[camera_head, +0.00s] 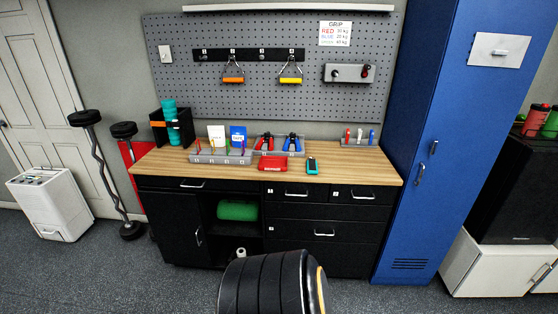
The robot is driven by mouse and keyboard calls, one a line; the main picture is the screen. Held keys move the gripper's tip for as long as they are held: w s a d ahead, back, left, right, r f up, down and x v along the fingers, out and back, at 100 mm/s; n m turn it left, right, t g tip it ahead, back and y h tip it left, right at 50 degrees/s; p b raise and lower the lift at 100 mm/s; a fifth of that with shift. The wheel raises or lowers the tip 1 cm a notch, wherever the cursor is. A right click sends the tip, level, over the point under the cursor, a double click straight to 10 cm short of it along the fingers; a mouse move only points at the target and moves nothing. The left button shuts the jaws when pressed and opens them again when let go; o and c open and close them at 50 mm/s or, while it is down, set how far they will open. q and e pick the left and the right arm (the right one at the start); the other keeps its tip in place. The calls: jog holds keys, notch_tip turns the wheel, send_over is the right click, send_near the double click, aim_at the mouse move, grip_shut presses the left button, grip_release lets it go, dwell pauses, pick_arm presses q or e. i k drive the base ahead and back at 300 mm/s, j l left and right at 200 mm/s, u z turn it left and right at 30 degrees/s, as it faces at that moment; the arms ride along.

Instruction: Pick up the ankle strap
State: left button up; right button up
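I cannot pick out an ankle strap for certain in the head view. It may be hidden, or too small to tell. A black workbench with a wooden top (362,173) stands ahead, with closed drawers, a cupboard door and an open shelf. On the shelf lies a green roll (237,210). Orange (233,80) and yellow (291,80) handles hang from a hook rail on the pegboard. A red box (273,163) and a small teal-and-black item (312,166) lie near the top's front edge. Neither gripper is in view.
A tall blue locker (417,130) adjoins the bench's right side. A white wheeled unit (48,205) and curl bars (108,175) stand left. A large black ribbed object (265,285) is close at the bottom middle. Grey floor is open on both sides of it.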

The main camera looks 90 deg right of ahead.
aim_at(312, 165)
jog(key=z, duration=3.05)
jog(key=i+j+z, duration=0.1)
jog(key=i+j, duration=0.25)
jog(key=i+j+z, duration=0.15)
jog(key=i+j, duration=0.3)
jog(key=i+j+z, duration=0.1)
jog(key=i+j, duration=0.3)
jog(key=i+j+z, duration=0.15)
jog(key=i+j, duration=0.2)
jog(key=j, duration=0.15)
jog(key=i+j+z, duration=0.1)
jog(key=i+j, duration=0.2)
jog(key=j, duration=0.2)
